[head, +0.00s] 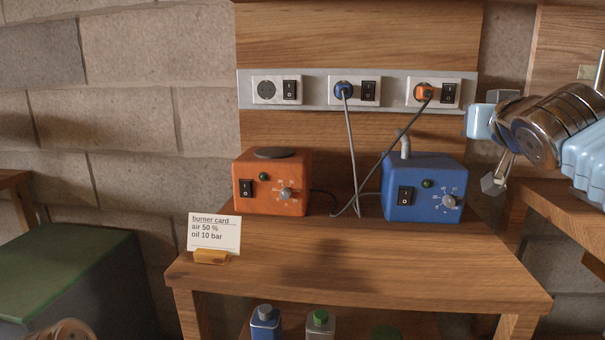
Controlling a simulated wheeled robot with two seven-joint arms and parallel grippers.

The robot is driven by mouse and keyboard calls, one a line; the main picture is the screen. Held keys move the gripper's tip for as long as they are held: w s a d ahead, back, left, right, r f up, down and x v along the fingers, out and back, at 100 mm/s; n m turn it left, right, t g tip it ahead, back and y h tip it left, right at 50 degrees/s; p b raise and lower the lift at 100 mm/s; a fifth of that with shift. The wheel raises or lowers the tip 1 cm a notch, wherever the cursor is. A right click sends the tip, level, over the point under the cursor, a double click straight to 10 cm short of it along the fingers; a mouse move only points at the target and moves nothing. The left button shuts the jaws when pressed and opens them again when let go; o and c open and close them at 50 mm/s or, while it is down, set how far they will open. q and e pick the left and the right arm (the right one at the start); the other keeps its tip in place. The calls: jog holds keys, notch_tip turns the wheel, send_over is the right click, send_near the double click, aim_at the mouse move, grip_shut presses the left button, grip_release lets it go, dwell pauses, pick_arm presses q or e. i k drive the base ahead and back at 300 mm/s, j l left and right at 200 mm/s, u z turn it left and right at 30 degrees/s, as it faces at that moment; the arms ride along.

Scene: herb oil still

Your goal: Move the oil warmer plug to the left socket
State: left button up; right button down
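An orange plug (424,92) sits in the right socket (413,88) of the wall strip, and a blue plug (344,90) sits in the middle socket. The left socket (266,90) is empty. An orange box (262,196) and a blue box (415,175) stand on the table; no label tells which is the oil warmer. My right gripper (495,170) hangs in the air right of the blue box, touching nothing; its finger opening is unclear. My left gripper is not in view.
Each socket has a black switch beside it. A burner card (214,232) stands at the table's front left. Bottles (320,322) stand on the shelf below. The front of the wooden table (370,265) is clear. A green-topped block (70,265) is at left.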

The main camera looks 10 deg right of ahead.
aim_at(422, 92)
jog(key=k+j, duration=0.15)
jog(key=k, duration=0.3)
jog(key=k+j, duration=0.2)
jog(key=k, duration=0.3)
